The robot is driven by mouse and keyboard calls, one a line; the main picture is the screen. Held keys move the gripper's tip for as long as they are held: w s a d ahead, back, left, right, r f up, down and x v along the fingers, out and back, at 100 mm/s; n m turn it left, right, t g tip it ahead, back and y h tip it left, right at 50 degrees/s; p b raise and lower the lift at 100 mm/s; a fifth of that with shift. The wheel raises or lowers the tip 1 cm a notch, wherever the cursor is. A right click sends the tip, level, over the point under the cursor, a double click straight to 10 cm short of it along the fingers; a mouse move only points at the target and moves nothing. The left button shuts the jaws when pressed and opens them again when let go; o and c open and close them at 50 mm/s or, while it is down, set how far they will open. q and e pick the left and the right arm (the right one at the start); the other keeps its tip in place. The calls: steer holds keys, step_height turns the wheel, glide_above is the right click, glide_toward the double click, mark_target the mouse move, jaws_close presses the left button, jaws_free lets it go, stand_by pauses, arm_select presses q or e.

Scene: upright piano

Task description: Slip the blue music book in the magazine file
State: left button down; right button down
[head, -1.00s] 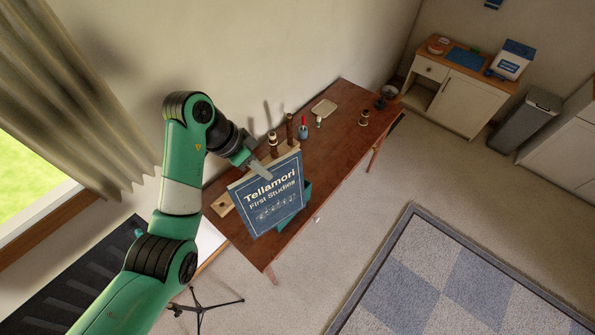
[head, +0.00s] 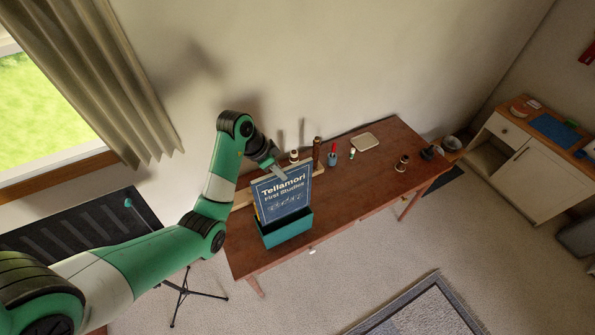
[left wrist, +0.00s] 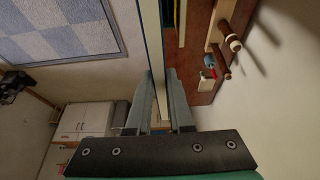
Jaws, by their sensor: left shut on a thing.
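The blue music book (head: 284,196), titled "Tellamori First Studies", stands upright with its cover facing my head camera. My left gripper (head: 279,172) is shut on its top edge. In the left wrist view the book (left wrist: 152,35) shows edge-on as a thin strip running between the two fingers (left wrist: 160,92). The teal magazine file (head: 287,234) stands on the desk directly below the book. Its front wall hides the book's bottom edge, so the lower part appears to be inside; how deep I cannot tell. My right gripper is not in view.
The wall runs close behind. The desk's right half is mostly clear.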

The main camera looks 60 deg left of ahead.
mark_target(280, 180)
arm_select(q)
steer(key=shift+s+a, duration=0.1)
steer(key=shift+a, duration=0.1)
steer(key=shift+f+b, duration=0.25)
steer(key=shift+b, duration=0.15)
step_height(280, 180, down, 4)
steer(key=b, duration=0.4)
steer(key=shift+f, duration=0.1)
stand_by(0.9)
steer(key=shift+f+b, duration=7.75)
steer(key=shift+b, duration=0.05)
